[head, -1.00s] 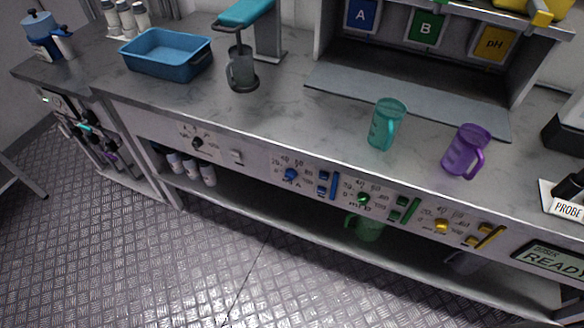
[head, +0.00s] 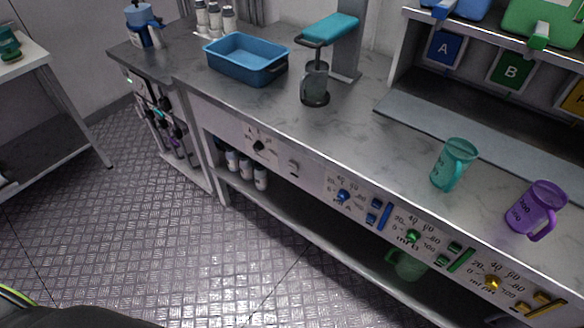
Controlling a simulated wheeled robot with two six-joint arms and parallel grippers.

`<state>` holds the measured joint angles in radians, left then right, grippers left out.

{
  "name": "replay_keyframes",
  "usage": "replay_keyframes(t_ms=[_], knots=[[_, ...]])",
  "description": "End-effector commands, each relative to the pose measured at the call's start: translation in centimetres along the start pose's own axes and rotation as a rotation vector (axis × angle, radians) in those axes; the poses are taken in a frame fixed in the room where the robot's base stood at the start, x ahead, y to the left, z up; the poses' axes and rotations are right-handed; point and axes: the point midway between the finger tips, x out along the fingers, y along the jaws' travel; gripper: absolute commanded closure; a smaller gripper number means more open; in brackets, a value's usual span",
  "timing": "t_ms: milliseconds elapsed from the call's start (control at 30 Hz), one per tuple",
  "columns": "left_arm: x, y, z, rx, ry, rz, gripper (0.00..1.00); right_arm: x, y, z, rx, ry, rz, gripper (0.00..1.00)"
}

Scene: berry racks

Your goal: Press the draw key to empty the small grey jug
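A small grey jug (head: 314,82) stands upright on a dark round base beneath a stand with a teal top (head: 329,28), on the grey bench top. Its contents cannot be made out. The bench front carries a black knob (head: 258,146) and a pale rectangular switch (head: 293,167) below the stand. Blue, green and yellow knobs with bar-shaped keys sit further right. I cannot tell which control is the draw key. Neither of my grippers is in view.
A blue tub (head: 246,58) lies left of the stand. A teal jug (head: 454,164) and a purple jug (head: 537,209) stand on the right of the bench. A side table (head: 40,60) is at far left. The metal floor (head: 200,250) between is clear.

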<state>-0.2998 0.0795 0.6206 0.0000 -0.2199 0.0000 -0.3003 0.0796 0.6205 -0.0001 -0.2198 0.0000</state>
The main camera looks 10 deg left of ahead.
Motion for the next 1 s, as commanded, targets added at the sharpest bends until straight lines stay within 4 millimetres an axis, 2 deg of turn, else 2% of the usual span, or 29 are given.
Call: replay_keyframes(t_ms=[33, 300, 1000], knots=[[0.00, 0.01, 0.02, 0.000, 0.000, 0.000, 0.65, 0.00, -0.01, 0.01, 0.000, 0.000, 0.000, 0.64], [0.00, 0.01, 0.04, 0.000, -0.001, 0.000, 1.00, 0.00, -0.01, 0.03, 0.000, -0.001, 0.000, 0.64], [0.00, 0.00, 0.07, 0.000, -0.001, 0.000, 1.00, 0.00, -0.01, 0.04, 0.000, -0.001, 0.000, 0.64]])
